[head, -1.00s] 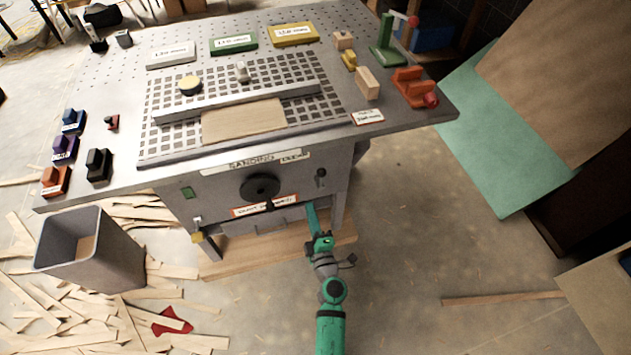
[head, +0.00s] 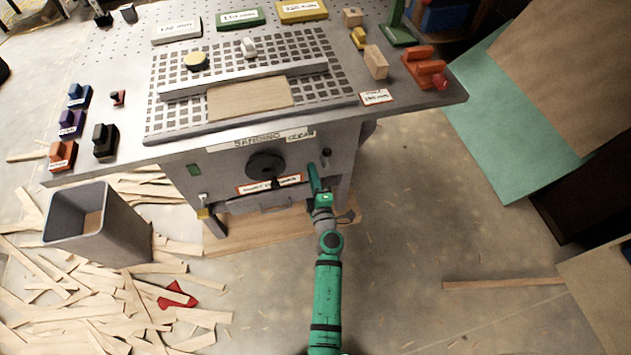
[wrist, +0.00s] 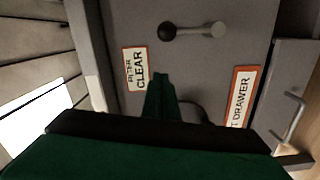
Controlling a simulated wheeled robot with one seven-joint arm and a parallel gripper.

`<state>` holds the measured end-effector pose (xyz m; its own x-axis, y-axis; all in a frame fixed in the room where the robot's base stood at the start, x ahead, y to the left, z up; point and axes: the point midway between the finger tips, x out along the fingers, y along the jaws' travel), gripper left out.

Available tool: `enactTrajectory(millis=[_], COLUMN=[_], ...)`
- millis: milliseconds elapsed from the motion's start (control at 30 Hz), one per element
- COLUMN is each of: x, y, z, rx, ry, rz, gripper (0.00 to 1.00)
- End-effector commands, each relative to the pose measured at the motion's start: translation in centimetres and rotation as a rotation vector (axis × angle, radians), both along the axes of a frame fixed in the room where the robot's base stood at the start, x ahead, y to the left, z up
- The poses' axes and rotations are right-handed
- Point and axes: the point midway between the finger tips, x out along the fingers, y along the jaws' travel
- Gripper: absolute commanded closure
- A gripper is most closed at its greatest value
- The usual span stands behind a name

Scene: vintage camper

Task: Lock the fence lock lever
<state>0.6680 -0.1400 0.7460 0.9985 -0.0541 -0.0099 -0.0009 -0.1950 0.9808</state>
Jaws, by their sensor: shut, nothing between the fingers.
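A short lever (head: 325,157) hangs on the right of the front panel of the grey sanding table. In the wrist view the lever (wrist: 194,30) has a dark round pivot and a pale knob, with a label reading FILTER CLEAR (wrist: 136,69) near it. I read no fence lock label, so I cannot tell whether this is the fence lock lever. The grey fence bar (head: 245,80) crosses the perforated tabletop. My green gripper (head: 311,168) is shut and empty, just left of the lever and apart from it; its fingers (wrist: 161,76) also show in the wrist view.
A black handwheel (head: 265,166) and a DUST DRAWER label (head: 269,184) are left of my gripper. The drawer handle (wrist: 293,116) sticks out in the wrist view. A grey bin (head: 125,245) and wood scraps lie left. The floor to the right is mostly clear.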

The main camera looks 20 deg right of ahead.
Motion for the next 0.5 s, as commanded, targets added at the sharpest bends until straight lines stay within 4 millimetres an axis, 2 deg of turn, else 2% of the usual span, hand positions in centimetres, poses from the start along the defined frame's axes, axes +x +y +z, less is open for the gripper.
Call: enactTrajectory(millis=[200,300,500], x=[3.9,3.9,4.2], y=[-0.2,-2.0,-3.7], z=[0.1,-0.3,-0.7], rx=[0.0,0.0,0.001], ry=[-0.002,0.001,0.0], rz=[0.001,-0.005,-0.002], gripper=[1.0,1.0,1.0])
